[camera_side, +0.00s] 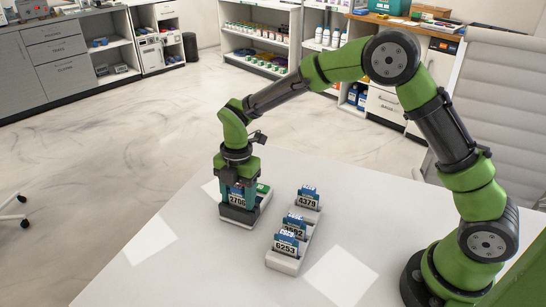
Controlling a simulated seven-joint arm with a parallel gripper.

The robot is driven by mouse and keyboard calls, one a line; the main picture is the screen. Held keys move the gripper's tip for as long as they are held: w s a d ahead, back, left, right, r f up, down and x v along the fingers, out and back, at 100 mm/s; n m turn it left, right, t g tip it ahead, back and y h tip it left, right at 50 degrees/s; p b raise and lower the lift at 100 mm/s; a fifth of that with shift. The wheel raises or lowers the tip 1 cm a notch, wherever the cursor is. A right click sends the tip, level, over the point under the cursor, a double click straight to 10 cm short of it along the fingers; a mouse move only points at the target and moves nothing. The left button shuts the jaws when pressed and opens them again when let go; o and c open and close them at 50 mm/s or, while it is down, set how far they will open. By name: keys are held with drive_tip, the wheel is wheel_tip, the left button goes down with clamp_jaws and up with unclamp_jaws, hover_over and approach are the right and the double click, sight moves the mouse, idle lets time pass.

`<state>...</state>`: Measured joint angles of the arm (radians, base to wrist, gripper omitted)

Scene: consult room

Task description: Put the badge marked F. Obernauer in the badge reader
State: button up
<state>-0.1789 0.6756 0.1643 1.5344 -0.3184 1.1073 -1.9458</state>
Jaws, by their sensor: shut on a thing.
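My gripper (238,190) points straight down and is shut on a blue-and-white badge numbered 2796 (237,199). The badge stands upright at the badge reader (236,217), a low dark and pale unit with a green patch at its right side. The badge's lower edge meets the reader's front part in this view; I cannot tell how deep it sits. Any name on the badge is too small to read. A pale rack (285,265) to the right holds badges numbered 4379 (307,200), another partly covered one (294,224), and 6253 (287,243).
These stand on a white table (205,270). Two blank white sheets lie on it, one at left (150,240) and one at right (341,275). The table's left front is otherwise clear. Shelves (262,40) and cabinets stand well behind.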

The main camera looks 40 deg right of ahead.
drive_tip(key=o, duration=1.3)
drive_tip(key=shift+o, duration=0.2)
drive_tip(key=shift+r, duration=3.5)
